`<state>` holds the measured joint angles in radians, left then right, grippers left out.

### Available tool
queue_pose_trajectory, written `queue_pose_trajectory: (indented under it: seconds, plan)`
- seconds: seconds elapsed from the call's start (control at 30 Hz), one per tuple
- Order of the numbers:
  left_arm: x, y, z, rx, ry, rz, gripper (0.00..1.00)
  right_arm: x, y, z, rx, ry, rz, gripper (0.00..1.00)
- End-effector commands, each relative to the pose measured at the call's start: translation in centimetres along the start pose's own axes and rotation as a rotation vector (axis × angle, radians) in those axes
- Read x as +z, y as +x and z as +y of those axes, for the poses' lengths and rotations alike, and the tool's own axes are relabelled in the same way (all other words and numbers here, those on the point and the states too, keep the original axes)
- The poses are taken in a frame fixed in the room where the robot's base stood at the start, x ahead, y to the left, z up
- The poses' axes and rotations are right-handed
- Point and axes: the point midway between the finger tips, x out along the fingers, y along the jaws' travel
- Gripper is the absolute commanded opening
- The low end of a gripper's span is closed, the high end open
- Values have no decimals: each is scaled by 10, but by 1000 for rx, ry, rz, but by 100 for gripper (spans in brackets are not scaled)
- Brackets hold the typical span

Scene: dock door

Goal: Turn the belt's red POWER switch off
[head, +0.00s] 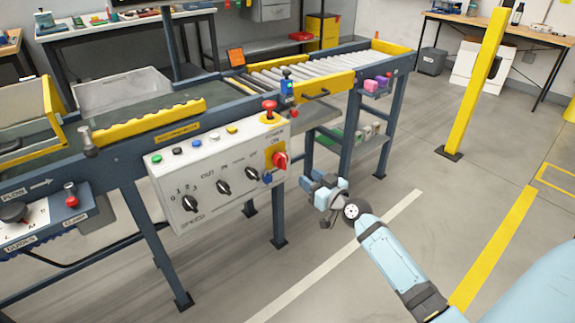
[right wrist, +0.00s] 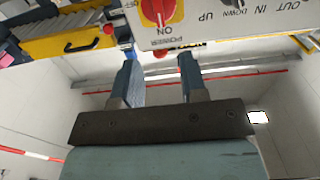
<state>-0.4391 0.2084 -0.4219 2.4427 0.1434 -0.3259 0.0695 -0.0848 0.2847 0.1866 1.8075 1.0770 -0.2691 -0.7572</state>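The red POWER switch (head: 279,160) is a rotary knob on a yellow plate at the right end of the white control panel (head: 222,170). Its ON label is above it. In the right wrist view, upside down, the switch (right wrist: 158,10) shows at the top edge, its pale mark lying toward ON. My right gripper (head: 319,184) is to the right of and below the switch, apart from it. In the right wrist view its two fingers (right wrist: 158,72) are spread with nothing between them. My left gripper is out of view.
A red mushroom button (head: 269,108) stands above the switch, and black knobs (head: 223,187) sit to its left. Conveyor legs (head: 277,225) stand below. The floor around my right arm is clear.

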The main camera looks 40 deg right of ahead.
Motion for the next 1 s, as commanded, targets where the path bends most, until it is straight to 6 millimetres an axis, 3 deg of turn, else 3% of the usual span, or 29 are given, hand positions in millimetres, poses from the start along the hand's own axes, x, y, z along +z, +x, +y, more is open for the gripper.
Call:
queue_pose_trajectory:
  seconds: [0.3, 0.5, 0.93, 1.0]
  plan:
    - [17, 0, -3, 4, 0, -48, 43, 1, 67, 0, 1, 2, 2, 39]
    - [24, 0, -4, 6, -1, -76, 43, 1, 94, 0, 1, 0, 1, 39]
    - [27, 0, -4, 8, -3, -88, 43, 1, 103, 0, 0, 0, -1, 39]
    - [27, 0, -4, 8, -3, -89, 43, 1, 103, 0, 0, 0, -1, 26]
